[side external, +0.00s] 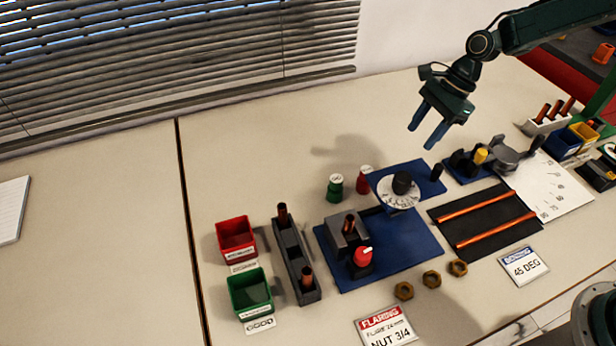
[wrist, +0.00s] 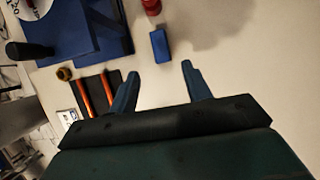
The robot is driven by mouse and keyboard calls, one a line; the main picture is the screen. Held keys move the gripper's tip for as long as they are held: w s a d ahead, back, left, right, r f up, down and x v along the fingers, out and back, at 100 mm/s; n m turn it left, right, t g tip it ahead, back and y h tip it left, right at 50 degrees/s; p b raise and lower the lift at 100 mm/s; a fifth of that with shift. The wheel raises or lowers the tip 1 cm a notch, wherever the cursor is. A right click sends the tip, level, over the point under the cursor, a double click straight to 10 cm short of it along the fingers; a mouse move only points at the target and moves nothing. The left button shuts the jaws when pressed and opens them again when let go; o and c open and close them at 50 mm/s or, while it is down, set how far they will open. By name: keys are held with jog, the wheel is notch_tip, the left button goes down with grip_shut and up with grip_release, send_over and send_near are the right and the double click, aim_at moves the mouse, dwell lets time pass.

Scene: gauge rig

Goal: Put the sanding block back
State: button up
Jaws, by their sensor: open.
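My gripper (side external: 424,127) is open and empty, high above the back of the bench, with its fingers pointing down. In the wrist view my gripper (wrist: 160,72) shows its two blue fingers spread apart. A small blue block (wrist: 160,45) lies on the bench just past the fingertips, roughly in line with the gap between them. It is probably the sanding block, but its surface is too small to tell. A red bottle (wrist: 151,6) stands close to it, and a blue fixture is to its left. I cannot make the block out in the side view.
A blue fixture with a white dial (side external: 398,192), red bottle (side external: 364,180) and green bottle (side external: 335,187) stand mid-bench. A black mat (side external: 470,232) holds two copper rods. Red bin (side external: 236,238), green bin (side external: 250,291) and grey rack (side external: 294,258) stand left. The back of the bench is clear.

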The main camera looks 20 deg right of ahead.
jog(key=s+d+r+n+t+h, duration=0.1)
jog(key=s+r+n, duration=0.45)
jog(key=r, duration=0.35)
jog(key=s+d+r+n+t+h, duration=0.15)
jog(key=s+r+n, duration=0.25)
jog(key=s+r, duration=0.45)
jog(key=s+d+r+n+t+h, duration=0.1)
jog(key=s+n, duration=0.3)
jog(key=s, duration=0.5)
jog(key=s+d+r+n+t+h, duration=0.1)
jog(key=s+r+n, duration=0.3)
jog(key=s, duration=0.4)
jog(key=shift+s+d+t, duration=0.35)
jog(key=shift+d+t, duration=0.05)
jog(key=shift+t, duration=0.15)
jog(key=shift+w+n, duration=0.1)
jog(key=shift+n, duration=0.15)
